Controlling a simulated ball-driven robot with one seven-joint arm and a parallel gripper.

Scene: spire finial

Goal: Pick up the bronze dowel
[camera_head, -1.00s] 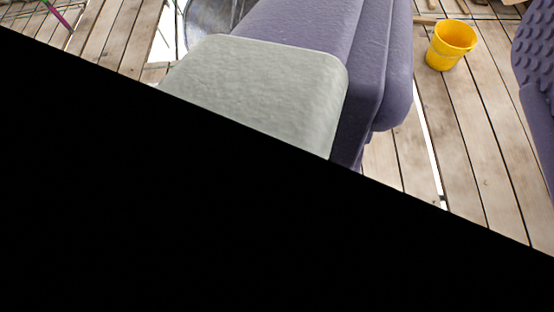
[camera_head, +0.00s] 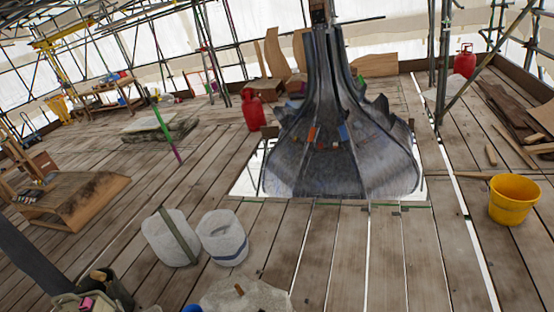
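I cannot single out the bronze dowel for certain. A small brown peg-like piece (camera_head: 239,290) shows on a pale stone-like lump (camera_head: 225,298) at the bottom edge, left of the middle. It is too small to tell its material. A short tan rod-like piece (camera_head: 491,155) lies on the planks at the right. Small orange and blue items (camera_head: 313,134) lie on the dark metal spire base (camera_head: 300,178) in the middle; I cannot tell what they are. My gripper is not in view.
Two white tubs (camera_head: 222,238) stand on the plank floor, with a dark bucket of tools (camera_head: 108,290) at the lower left. A yellow bucket (camera_head: 513,205) stands at the right. Red cans (camera_head: 252,110) and scaffold poles (camera_head: 443,60) are further back. The planks at lower right are mostly clear.

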